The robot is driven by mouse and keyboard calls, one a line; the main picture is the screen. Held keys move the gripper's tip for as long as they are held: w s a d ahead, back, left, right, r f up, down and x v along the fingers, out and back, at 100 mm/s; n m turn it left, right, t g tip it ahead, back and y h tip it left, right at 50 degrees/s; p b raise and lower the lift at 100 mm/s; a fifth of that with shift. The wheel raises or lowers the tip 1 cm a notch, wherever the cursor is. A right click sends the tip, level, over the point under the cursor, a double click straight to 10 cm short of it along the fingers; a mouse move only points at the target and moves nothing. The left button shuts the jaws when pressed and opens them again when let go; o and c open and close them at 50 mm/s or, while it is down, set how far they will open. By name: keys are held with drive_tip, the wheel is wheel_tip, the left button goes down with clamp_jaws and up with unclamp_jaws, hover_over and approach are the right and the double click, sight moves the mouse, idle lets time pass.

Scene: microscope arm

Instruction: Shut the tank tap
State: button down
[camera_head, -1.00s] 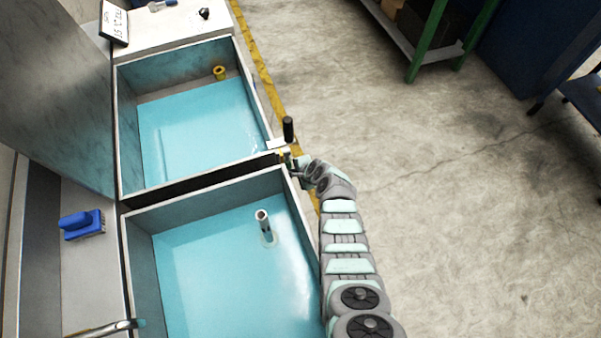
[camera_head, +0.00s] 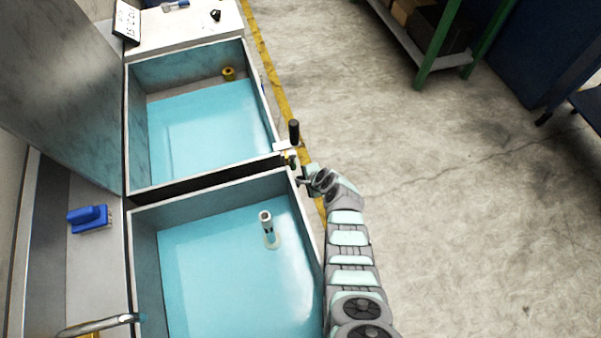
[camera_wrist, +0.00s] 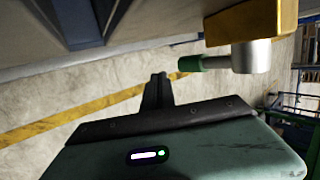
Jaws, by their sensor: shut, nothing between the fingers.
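The tank tap shows in the wrist view as a brass body (camera_wrist: 255,25) with a grey metal hub (camera_wrist: 252,57) and a green-ended handle (camera_wrist: 190,64) pointing left. In the head view the tap (camera_head: 290,159) is small at the right outer side of the tanks, near their dividing gap, partly hidden. My gripper (camera_wrist: 160,78) is shut and empty. Its fingertips appear just left of and slightly below the green handle end, with a small visible gap. In the head view my gripper (camera_head: 303,181) is just below the tap, beside the near tank's corner.
The far tank (camera_head: 135,120) and near tank (camera_head: 140,250) hold blue water. A black upright cylinder (camera_head: 294,132) stands at the far tank's right rim. A standpipe (camera_head: 267,225) rises in the near tank. A blue brush (camera_head: 88,217) lies left. Open floor (camera_head: 420,200) lies right.

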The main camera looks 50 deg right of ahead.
drive_tip(key=s+a+p, duration=0.3)
drive_tip(key=s, duration=0.8)
drive_tip(key=shift+a, duration=0.25)
